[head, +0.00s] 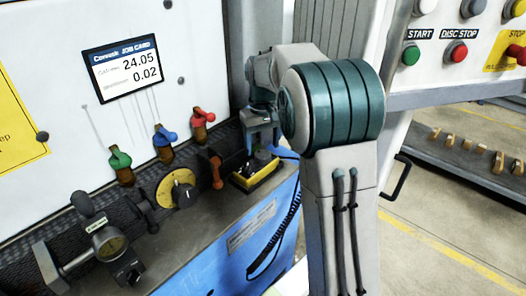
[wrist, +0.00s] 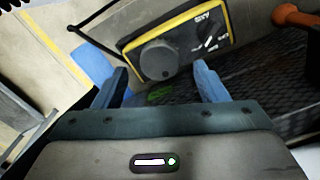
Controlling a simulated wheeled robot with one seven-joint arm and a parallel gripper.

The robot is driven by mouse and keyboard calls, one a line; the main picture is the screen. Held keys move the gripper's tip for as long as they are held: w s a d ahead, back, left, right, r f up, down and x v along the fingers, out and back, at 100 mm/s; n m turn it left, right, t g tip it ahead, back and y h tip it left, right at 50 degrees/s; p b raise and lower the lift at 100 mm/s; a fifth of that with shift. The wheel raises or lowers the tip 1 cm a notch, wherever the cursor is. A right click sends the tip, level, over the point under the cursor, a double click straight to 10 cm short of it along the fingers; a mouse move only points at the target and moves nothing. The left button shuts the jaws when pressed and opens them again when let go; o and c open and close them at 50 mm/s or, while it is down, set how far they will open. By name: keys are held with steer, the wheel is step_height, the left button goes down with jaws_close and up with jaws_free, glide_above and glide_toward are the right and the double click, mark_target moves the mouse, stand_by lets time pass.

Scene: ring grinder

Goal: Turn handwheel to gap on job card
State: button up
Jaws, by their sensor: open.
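A yellow-edged black box (head: 256,172) sits on the ledge below my gripper (head: 263,136). In the wrist view, this box (wrist: 195,45) carries a grey round knob (wrist: 158,60). My gripper (wrist: 162,70) is open, with blue fingertips on either side of the knob; contact cannot be made out. I cannot tell which one is the handwheel.
Green (head: 119,160), blue (head: 165,137) and red (head: 201,117) levers stand along the machine. An orange handle (head: 216,172) is close left of the box. A coiled cable (head: 274,240) hangs down the blue front. A button panel (head: 462,40) is at upper right.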

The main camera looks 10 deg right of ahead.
mark_target(263, 156)
steer(key=shift+f, duration=1.4)
steer(key=c, duration=1)
